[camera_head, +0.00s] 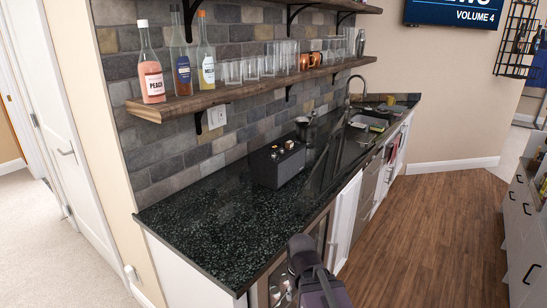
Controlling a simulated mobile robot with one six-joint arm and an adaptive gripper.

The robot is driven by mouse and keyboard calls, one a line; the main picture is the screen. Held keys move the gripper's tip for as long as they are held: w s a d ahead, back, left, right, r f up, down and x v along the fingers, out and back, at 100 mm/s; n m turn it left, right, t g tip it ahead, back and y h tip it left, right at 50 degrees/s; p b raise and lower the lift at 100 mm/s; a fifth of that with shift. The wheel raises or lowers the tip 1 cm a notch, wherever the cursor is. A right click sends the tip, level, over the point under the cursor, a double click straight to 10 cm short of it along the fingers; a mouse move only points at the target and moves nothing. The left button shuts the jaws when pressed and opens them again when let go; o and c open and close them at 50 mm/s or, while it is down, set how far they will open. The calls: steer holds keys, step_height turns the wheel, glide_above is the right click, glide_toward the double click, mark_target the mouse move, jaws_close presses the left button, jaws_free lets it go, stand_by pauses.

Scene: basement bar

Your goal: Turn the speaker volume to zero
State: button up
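The speaker (278,165) is a small black box on the dark speckled counter, near the backsplash. Several small knobs (283,148) in light metal and copper tones sit on its top. They are too small for me to read any marking or setting. Part of my dark arm (322,288) shows at the bottom edge, in front of the counter and well apart from the speaker. I cannot make out gripper fingers in this view, and nothing touches the speaker.
The counter (205,220) is bare left of and in front of the speaker. A dark metal container (306,129) stands behind it. A wooden shelf (215,96) with bottles and glasses hangs above. The sink (368,122) lies farther back. The wood floor (420,215) at right is open.

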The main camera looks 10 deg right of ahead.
steer(key=shift+d, duration=0.25)
